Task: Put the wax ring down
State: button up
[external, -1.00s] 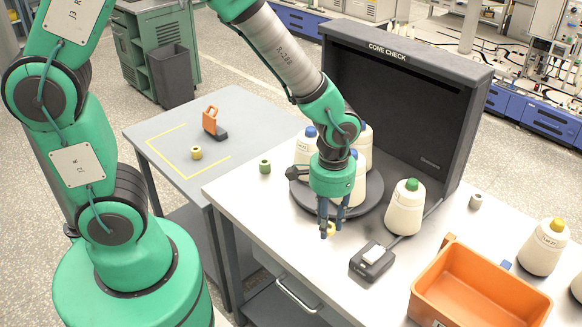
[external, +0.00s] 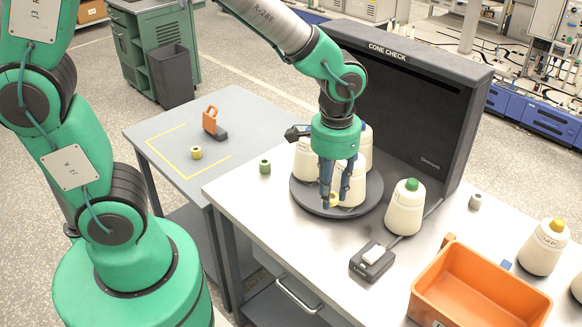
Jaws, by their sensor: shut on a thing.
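My gripper (external: 334,199) points down in front of the cones on the dark round turntable (external: 308,204). It is shut on a small pale yellow ring, the wax ring (external: 333,201). The fingers cover much of the ring. It appears over the front part of the turntable; I cannot tell whether it touches the surface.
White cones (external: 303,162) stand on the turntable beside and behind my gripper. A green-topped cone (external: 405,207), a black switch box (external: 373,262) and an orange bin (external: 425,292) are to the right. A green ring (external: 265,166) stands left. A yellow ring (external: 196,153) sits on the grey side table.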

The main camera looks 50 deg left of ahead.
jog(key=w+a+r+n, duration=0.1)
jog(key=w+a+n, duration=0.45)
jog(key=a, duration=0.85)
jog(key=w+a+r+n, duration=0.1)
jog(key=w+a+n, duration=0.2)
jog(key=w+a, duration=0.8)
jog(key=s+a+n+p, duration=0.1)
jog(key=s+a+n, duration=0.15)
jog(key=a, duration=0.95)
jog(key=s+a+n+p, duration=0.1)
jog(key=s+a+n, duration=0.15)
jog(key=a, duration=0.95)
jog(key=s+a+n, duration=0.3)
jog(key=s+a, duration=0.3)
jog(key=a, duration=0.4)
jog(key=s+a+f+n, duration=0.1)
jog(key=s+a+n, duration=0.2)
jog(key=s+a, duration=0.6)
jog(key=s+a+n, duration=0.3)
jog(key=s+a, duration=0.1)
jog(key=a, duration=0.8)
notch_tip(320, 180, down, 26)
jog(key=shift+s+a+f, duration=0.1)
jog(key=shift+a, duration=0.05)
jog(key=shift+f, duration=0.3)
jog(key=shift+a, duration=0.1)
